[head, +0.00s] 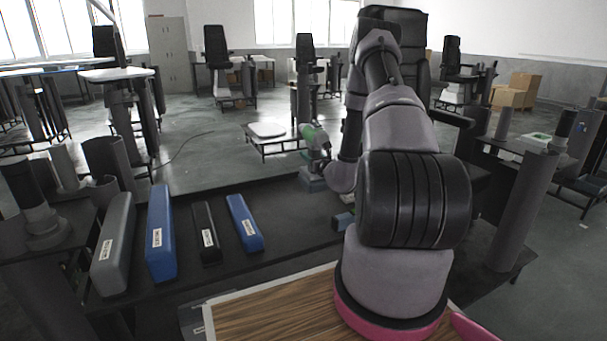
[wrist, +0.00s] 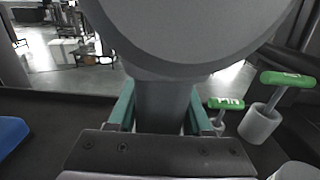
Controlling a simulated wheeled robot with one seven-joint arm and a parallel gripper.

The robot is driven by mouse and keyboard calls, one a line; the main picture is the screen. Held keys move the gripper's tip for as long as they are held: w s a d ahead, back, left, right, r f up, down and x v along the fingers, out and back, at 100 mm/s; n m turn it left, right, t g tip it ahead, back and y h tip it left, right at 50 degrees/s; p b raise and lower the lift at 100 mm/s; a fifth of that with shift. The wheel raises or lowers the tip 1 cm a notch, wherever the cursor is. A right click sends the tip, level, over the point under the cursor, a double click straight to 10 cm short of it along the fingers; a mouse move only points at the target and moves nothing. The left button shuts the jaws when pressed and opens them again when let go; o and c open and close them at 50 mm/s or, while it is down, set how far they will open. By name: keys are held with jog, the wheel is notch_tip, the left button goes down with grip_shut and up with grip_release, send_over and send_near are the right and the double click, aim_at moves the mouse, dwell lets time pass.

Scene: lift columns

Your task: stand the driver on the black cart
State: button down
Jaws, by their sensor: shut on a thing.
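The driver's large rounded grey housing (wrist: 185,35) fills the top of that view and hides what lies behind. I cannot tell whether the foot touches anything. The dark surface (head: 290,215) may be the black cart; I cannot tell for sure.
Grey (head: 114,240), blue (head: 160,235) and black (head: 206,235) labelled bars and a shorter blue bar (head: 244,222) lie on the dark surface. Green-handled pins stand in grey cups (wrist: 258,124) at right in the wrist view. A low table (head: 285,143) stands beyond.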

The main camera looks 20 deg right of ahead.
jog(key=shift+f, duration=2.45)
jog(key=shift+c, duration=1.6)
grip_release()
jog(key=shift+f, duration=0.1)
jog(key=s, duration=1.2)
jog(key=shift+d, duration=0.15)
